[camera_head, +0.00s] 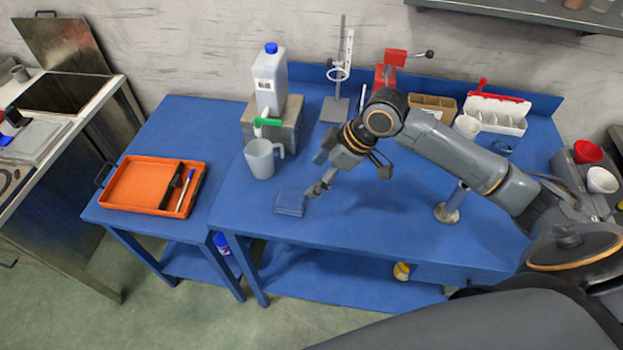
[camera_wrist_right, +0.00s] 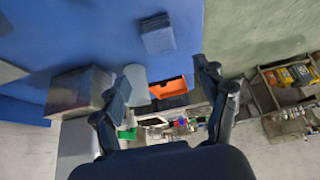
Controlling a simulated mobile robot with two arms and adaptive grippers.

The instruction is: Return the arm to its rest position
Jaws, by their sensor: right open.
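My right arm reaches in from the right over the blue workbench (camera_head: 400,225). My right gripper (camera_head: 321,176) is above the bench, to the upper right of a folded blue cloth or pad (camera_head: 290,202). In the right wrist view my right gripper (camera_wrist_right: 162,76) has its two fingers spread wide with nothing held between them. The blue pad (camera_wrist_right: 157,36) lies apart from the fingers there. My left gripper is not in view.
A grey jug (camera_head: 260,158) stands below a jerrycan (camera_head: 270,80) on a block (camera_head: 273,127). An orange tray (camera_head: 140,185) holds tools at left. A metal stand (camera_head: 335,105), red press (camera_head: 388,70) and bins (camera_head: 495,115) line the back. A metal post (camera_head: 449,210) stands at right.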

